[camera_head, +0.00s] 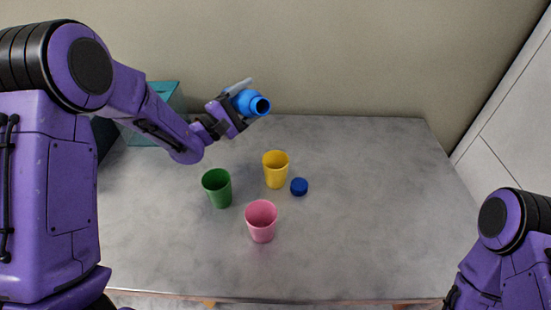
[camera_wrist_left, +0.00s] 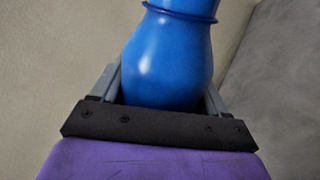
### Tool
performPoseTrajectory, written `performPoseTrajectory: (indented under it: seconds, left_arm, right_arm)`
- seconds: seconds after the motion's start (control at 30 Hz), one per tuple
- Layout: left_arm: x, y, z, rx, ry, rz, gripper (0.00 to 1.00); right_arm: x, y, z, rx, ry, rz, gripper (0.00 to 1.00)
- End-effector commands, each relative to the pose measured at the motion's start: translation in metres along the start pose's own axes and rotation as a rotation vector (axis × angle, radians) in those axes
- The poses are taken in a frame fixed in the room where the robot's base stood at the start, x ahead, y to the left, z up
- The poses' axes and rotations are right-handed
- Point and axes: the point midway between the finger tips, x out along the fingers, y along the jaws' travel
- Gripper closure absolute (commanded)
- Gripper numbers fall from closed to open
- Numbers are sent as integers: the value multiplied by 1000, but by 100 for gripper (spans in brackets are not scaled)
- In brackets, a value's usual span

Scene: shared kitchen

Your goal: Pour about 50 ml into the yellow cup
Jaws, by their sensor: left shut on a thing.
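My left gripper (camera_head: 236,108) is shut on a blue bottle (camera_head: 249,102). The bottle is tilted, with its open mouth towards the camera and to the right, held above the table behind the yellow cup. The bottle also fills the middle of the left wrist view (camera_wrist_left: 168,60), between the two fingers. The yellow cup (camera_head: 276,170) stands upright on the table, below and to the right of the bottle, apart from it. No stream of liquid shows. The inside of the cup is too small to judge. My right gripper is not in view.
A green cup (camera_head: 217,188) stands left of the yellow cup, and a pink cup (camera_head: 262,222) stands in front. A blue cap (camera_head: 299,187) lies to the right. A teal box (camera_head: 165,92) is at the back left. The right side of the grey table (camera_head: 380,200) is clear.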

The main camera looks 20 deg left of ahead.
Motion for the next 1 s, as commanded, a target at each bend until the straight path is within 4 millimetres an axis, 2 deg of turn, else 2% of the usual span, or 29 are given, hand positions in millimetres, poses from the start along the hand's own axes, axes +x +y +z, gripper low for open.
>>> performPoseTrajectory:
  seconds: [0.23,0.37,0.67,0.87,1.0]
  left_arm:
    - [0,1,0,-3,1,1,68]
    - [1,4,3,-38,11,1,68]
    - [4,12,18,-228,64,2,68]
    - [-2,-9,22,-500,142,2,68]
    - [0,-5,22,-638,178,1,68]
  right_arm:
    - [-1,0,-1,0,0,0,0]
    - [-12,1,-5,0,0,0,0]
    - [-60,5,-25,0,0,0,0]
    - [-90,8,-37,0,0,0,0]
    - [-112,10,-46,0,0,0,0]
